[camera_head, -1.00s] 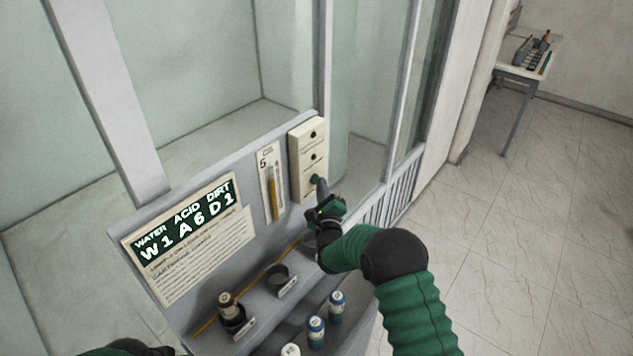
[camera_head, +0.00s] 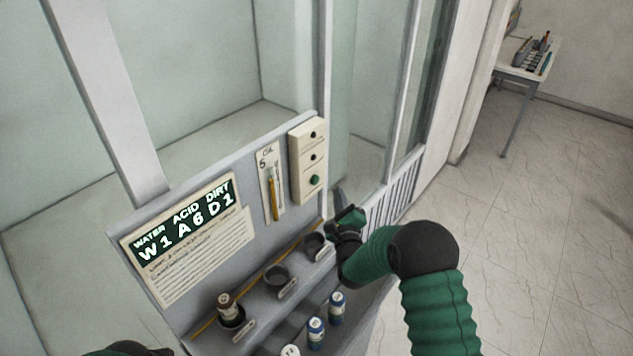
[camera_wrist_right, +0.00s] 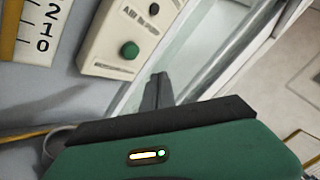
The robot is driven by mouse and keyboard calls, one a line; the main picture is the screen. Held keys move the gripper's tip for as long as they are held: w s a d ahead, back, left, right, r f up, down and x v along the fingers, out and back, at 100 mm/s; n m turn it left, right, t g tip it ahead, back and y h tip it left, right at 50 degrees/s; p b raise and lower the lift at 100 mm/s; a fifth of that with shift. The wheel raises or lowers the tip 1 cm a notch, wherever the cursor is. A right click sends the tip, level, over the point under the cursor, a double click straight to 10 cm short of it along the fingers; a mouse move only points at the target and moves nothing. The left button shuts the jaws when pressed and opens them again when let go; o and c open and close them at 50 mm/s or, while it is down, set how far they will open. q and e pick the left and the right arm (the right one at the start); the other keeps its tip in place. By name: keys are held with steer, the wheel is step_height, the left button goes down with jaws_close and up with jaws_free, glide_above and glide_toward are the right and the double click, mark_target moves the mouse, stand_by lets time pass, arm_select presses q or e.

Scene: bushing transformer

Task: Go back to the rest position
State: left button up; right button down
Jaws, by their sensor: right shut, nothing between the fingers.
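My right gripper (camera_head: 338,196) is shut and empty. In the head view it stands just right of and below the cream button box (camera_head: 307,161), apart from it. In the right wrist view its closed fingers (camera_wrist_right: 157,91) point up beside the box's lower edge.
A panel (camera_head: 196,232) with a "W1 A6 D1" display stands in front. A glass cabinet is behind. Open floor (camera_head: 540,230) lies at right, with a table (camera_head: 525,72) beyond.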

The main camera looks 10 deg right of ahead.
stand_by(0.3)
steer(key=s+a+f+n+g+y+b, duration=0.25)
steer(key=s+f+n+g+b, duration=0.55)
steer(key=n, duration=0.5)
steer(key=s+f+n+g, duration=0.2)
steer(key=s+n, duration=0.3)
steer(key=s, duration=0.5)
steer(key=s+f+n+g+b, duration=0.1)
steer(key=s+f+n+g, duration=0.2)
steer(key=s, duration=0.7)
steer(key=s+f+n+g+b, duration=0.1)
steer(key=s+f+n+g, duration=0.2)
steer(key=s+n, duration=0.3)
steer(key=s+f, duration=0.1)
steer(key=s, duration=0.3)
steer(key=shift+a+n, duration=0.2)
steer(key=shift+n, duration=0.2)
steer(key=shift+w, duration=0.1)
